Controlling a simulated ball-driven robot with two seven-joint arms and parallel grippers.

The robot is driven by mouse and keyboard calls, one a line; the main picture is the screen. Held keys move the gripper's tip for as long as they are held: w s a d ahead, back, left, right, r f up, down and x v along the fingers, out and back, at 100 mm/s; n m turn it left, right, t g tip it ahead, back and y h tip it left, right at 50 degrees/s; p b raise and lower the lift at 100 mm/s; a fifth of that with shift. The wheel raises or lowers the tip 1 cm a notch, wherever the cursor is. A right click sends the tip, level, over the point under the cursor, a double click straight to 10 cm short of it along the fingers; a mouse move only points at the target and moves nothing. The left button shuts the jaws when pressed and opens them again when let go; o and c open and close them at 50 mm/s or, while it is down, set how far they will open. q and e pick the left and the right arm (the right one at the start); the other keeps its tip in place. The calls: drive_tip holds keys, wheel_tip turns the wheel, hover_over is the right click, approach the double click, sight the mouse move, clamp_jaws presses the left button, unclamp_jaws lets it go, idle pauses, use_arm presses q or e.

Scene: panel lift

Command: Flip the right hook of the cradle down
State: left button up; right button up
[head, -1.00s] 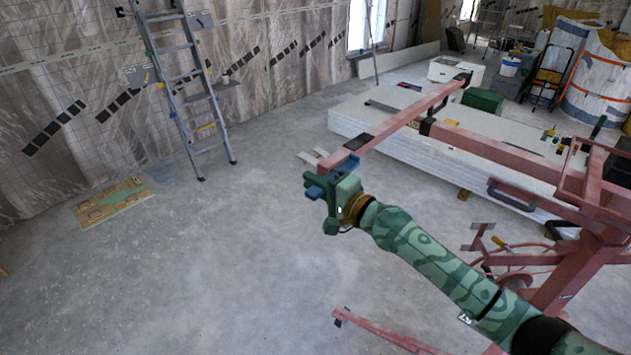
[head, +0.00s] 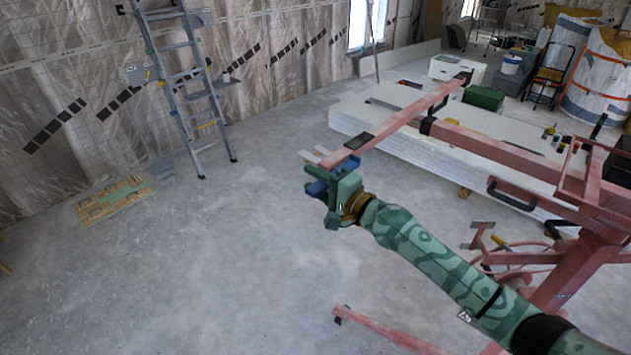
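The pink panel lift stands on the right, and its cradle crossbar (head: 405,115) runs from the upper middle down to the left. At the near end of the crossbar is a light-coloured hook (head: 314,155), which sticks out to the left. A dark hook (head: 462,76) shows at the far end. My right gripper (head: 330,175) has blue fingers and is at the near end, just under and beside the hook. The fingers overlap the bar end, so I cannot tell whether they touch the hook or how far apart they are. My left gripper is out of view.
A stack of white panels (head: 375,140) lies behind the crossbar. The lift's mast (head: 575,270) and a floor leg (head: 385,330) stand to the right and front. A stepladder (head: 190,95) and a wooden pallet piece (head: 110,198) are at the left. The floor in the middle-left is clear.

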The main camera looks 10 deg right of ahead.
drive_tip(key=v, duration=0.7)
drive_tip(key=shift+s+d+f, duration=0.1)
drive_tip(key=shift+s+d, duration=0.2)
drive_tip(key=b+v, duration=0.1)
drive_tip(key=v, duration=0.7)
drive_tip(key=shift+s+d, duration=0.15)
drive_tip(key=shift+s, duration=0.05)
